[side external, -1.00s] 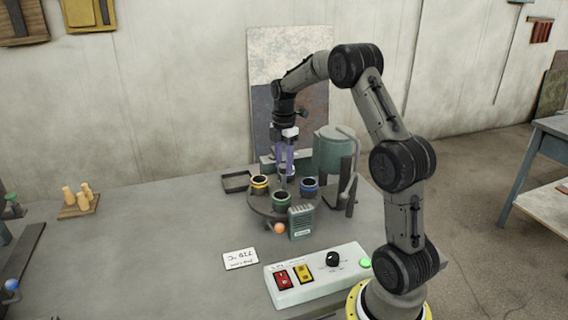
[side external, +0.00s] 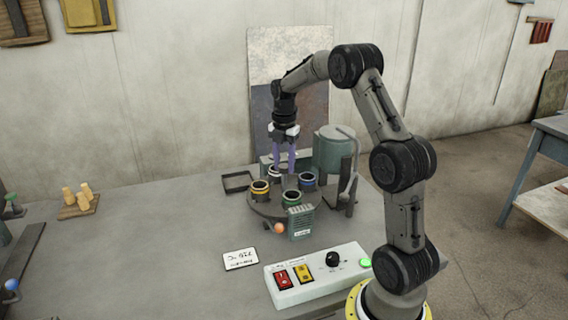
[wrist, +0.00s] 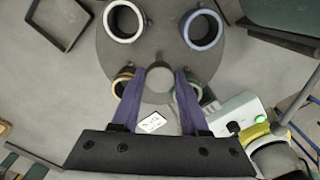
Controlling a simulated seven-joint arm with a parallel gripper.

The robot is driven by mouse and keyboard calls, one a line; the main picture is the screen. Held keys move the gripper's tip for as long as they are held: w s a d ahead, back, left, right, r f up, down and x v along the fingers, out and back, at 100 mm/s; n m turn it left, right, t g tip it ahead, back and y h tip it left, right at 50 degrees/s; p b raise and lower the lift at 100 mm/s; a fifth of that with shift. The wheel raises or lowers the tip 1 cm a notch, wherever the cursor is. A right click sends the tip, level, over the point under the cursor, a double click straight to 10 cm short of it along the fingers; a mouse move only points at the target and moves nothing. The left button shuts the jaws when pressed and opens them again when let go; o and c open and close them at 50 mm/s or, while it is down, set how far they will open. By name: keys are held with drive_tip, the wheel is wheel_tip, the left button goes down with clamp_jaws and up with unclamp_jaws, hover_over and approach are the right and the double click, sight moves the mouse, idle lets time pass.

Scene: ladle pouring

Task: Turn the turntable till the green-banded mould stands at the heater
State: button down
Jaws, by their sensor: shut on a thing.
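The grey turntable (side external: 270,208) carries moulds with yellow (side external: 260,187), green (side external: 291,198), blue (side external: 307,180) and white (side external: 273,171) bands. The green-banded mould is at the front, just behind and slightly left of a ribbed green box (side external: 302,223), which looks like the heater. My gripper (side external: 288,173) points down over the turntable's middle, its purple fingers shut on the central hub (wrist: 158,82). In the wrist view the fingers partly hide the yellow (wrist: 122,80) and green (wrist: 192,84) moulds; the white (wrist: 124,22) and blue (wrist: 204,30) moulds are clear.
A green vessel (side external: 333,150) stands right behind the turntable. An orange ball (side external: 279,228) is at its front edge. A control box (side external: 318,276) and a white card (side external: 240,259) lie nearer. A dark tray (side external: 237,182) is left.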

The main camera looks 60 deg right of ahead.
drive_tip(key=shift+r, duration=0.1)
idle(0.3)
drive_tip(key=shift+c, duration=2.1)
unclamp_jaws()
wheel_tip(320, 180, up, 14)
